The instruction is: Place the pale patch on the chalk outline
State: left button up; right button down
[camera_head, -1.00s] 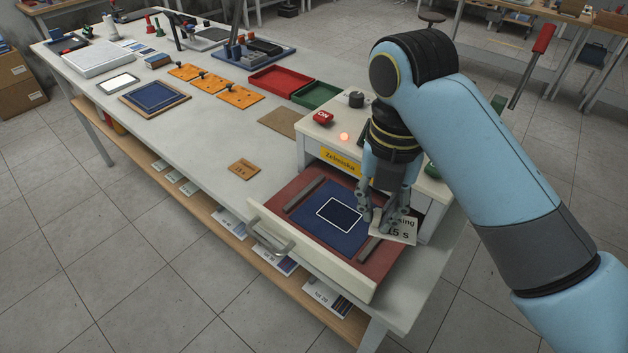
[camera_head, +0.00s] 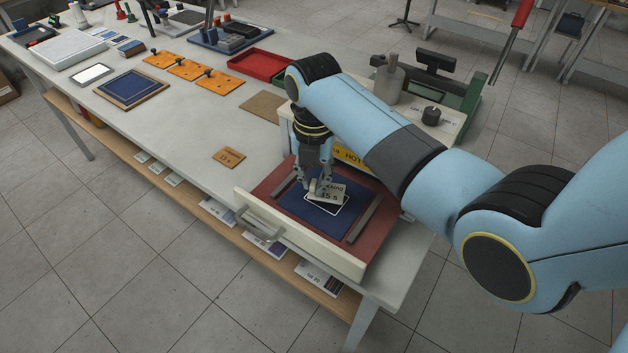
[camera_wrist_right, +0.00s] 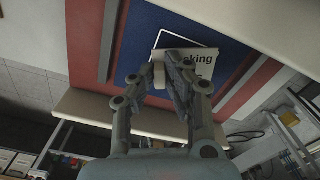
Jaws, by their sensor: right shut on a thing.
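My right gripper (camera_head: 318,190) is shut on the pale patch (camera_head: 334,191), a light piece with dark print ending in "king" and "15 s". The patch is over the chalk outline (camera_head: 333,210), a white rectangle on the blue pad (camera_head: 298,207) in the open drawer. It covers much of the outline, and the near edge shows past it. In the right wrist view, the fingers (camera_wrist_right: 165,85) grip one edge of the patch (camera_wrist_right: 205,60), and the outline (camera_wrist_right: 235,42) shows beyond it, at an angle to it. I cannot tell whether the patch touches the pad. My left gripper is not in view.
The drawer has a pale front with a handle (camera_head: 262,223) and two grey rails, the right one (camera_head: 365,218) beside the pad. A heated press body (camera_head: 357,155) stands behind. An orange tag (camera_head: 229,157) lies on the bench, with clear bench top to the left.

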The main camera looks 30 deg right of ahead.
aim_at(314, 182)
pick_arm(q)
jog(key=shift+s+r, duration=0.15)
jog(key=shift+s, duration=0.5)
pick_arm(e)
jog(key=shift+f, duration=0.75)
jog(key=c, duration=1.4)
grip_release()
jog(key=shift+f, duration=0.1)
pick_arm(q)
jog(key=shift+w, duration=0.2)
pick_arm(e)
jog(key=shift+o, duration=0.2)
jog(key=shift+r, duration=0.3)
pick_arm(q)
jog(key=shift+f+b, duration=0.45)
pick_arm(e)
notch_tip(314, 182, up, 12)
jog(key=shift+f, duration=0.15)
jog(key=shift+s+f, duration=0.1)
